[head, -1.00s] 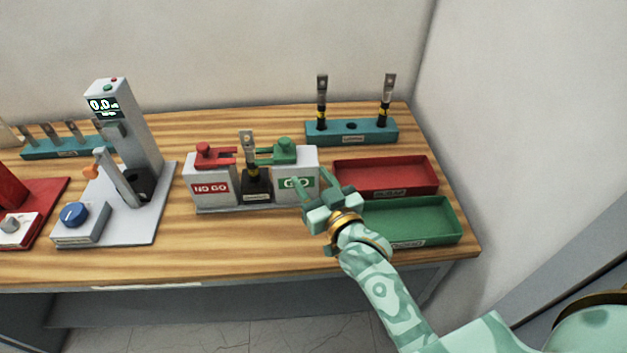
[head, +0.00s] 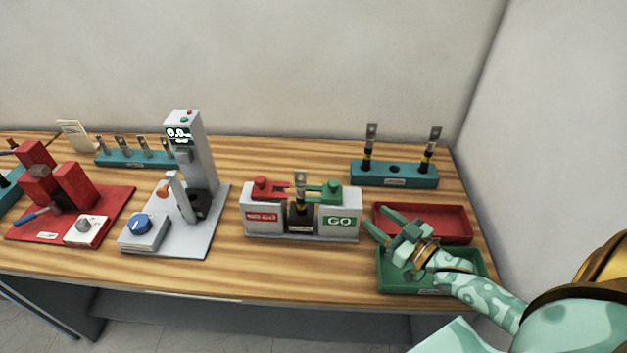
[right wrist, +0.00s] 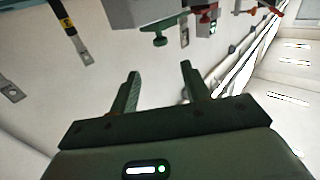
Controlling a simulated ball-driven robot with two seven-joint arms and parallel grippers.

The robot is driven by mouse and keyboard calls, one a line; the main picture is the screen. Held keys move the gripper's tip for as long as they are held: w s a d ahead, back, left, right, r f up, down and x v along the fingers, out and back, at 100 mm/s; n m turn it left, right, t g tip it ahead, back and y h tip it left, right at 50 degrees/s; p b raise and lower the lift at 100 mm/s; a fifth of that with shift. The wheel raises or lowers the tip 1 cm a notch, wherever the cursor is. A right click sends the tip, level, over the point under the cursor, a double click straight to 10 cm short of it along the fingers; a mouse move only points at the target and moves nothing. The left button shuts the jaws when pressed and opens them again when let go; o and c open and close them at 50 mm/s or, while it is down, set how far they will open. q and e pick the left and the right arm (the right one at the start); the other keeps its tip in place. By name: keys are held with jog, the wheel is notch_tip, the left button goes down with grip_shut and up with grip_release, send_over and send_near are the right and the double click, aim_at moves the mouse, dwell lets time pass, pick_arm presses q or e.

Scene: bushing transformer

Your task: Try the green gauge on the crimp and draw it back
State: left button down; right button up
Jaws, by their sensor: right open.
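The green gauge (head: 331,191) sits on top of the grey block marked GO, with its bar pointing left toward the crimp. The crimped terminal (head: 300,188) stands upright in a black holder between the two blocks. I cannot tell whether the gauge touches it. In the right wrist view the green gauge knob (right wrist: 160,39) shows at the top, beyond the fingers. My right gripper (head: 375,217) is open and empty, right of the GO block and over the trays, apart from the gauge. My left gripper is not in view.
A red gauge (head: 264,188) sits on the NO GO block. A red tray (head: 455,222) and a green tray (head: 482,266) lie right. A teal rack (head: 394,177) holding two terminals stands behind. A grey tester (head: 205,160) stands left. Wood is bare in front of the gauge blocks.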

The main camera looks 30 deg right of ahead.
aim_at(338, 187)
jog(key=b+x, duration=0.7)
jog(key=x, duration=0.9)
jog(key=shift+r+b, duration=0.15)
jog(key=shift+b, duration=0.15)
jog(key=shift+r, duration=0.1)
